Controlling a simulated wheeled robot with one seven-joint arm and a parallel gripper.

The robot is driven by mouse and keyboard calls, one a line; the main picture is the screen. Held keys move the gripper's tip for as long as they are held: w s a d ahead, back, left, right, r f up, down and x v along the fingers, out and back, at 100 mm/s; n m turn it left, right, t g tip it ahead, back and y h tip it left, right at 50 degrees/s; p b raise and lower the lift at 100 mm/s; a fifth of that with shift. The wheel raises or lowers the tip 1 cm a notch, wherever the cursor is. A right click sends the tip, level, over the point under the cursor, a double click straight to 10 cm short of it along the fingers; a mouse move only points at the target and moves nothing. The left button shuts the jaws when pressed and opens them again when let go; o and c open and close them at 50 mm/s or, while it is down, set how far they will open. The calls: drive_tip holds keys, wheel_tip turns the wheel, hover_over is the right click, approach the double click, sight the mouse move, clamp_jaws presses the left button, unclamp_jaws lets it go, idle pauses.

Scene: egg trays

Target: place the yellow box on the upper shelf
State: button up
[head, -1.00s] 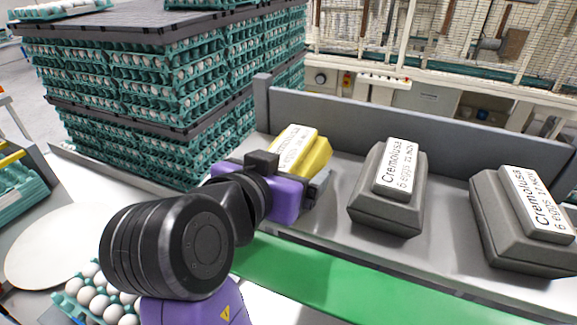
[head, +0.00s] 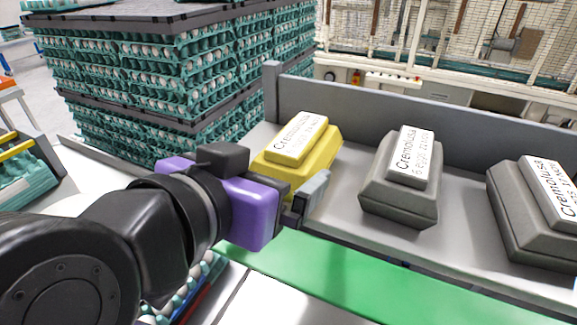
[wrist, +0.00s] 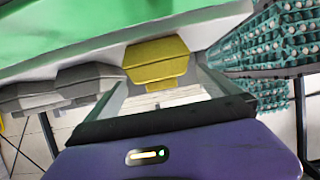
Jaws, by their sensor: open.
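The yellow box (head: 318,156), with a white label on top, sits on the grey shelf (head: 345,226) at the left end of a row of boxes. My gripper (head: 308,198) is in front of it, on the near side, and is open and empty. In the wrist view the yellow box (wrist: 157,62) shows ahead, between the lines of my two fingers (wrist: 160,80), and it seems apart from them. My gripper hides part of the box's lower near side in the head view.
Two grey boxes, one in the middle (head: 402,180) and one at the right (head: 535,215), share the shelf. A green belt (head: 345,277) runs along the front. Tall stacks of teal egg trays (head: 190,75) stand at the back left. A grey wall (head: 420,130) closes the shelf's back.

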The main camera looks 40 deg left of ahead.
drive_tip(key=shift+v, duration=1.75)
